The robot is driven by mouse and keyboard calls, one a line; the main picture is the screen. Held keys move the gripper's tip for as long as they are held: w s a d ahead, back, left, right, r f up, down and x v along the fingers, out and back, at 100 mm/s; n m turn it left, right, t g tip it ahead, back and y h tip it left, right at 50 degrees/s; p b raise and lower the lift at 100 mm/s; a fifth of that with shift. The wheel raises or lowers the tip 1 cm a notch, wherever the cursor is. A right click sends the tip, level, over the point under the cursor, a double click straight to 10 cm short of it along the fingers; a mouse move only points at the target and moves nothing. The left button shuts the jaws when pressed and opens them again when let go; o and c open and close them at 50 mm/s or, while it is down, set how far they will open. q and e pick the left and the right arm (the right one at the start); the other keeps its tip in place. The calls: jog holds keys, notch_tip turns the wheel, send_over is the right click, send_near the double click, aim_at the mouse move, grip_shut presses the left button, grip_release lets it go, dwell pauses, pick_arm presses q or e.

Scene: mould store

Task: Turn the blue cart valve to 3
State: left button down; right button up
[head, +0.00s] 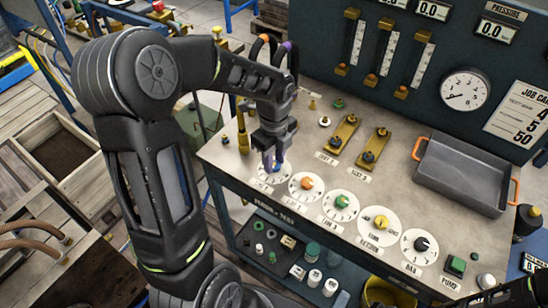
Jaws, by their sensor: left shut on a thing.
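The blue valve knob (276,167) is the leftmost in a row of dials on the metal bench top. It sits on a round white dial plate (263,180), partly covered by my gripper. My left gripper (272,159) points down from above, shut on the blue knob. Fingers hide most of the knob, so I cannot tell which number it points at. Small dial markings are too fine to read. My right gripper does not show; only a dark part of my arm is at the lower right corner.
Orange (307,183), green (342,201), yellow (381,222) and black (421,244) knobs continue the row to the right. A grey tray (463,174) with orange handles stands at the right. Two brass valve plates (345,133) lie behind the dials. A gauge panel (465,90) rises at the back.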

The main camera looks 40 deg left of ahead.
aim_at(274, 164)
pick_arm(q)
jog(key=shift+m+p, duration=0.35)
jog(key=shift+m, duration=1.25)
jog(key=c, duration=1.1)
grip_release()
notch_tip(274, 164, up, 8)
jog(key=shift+f+b, duration=0.1)
jog(key=shift+b, duration=0.2)
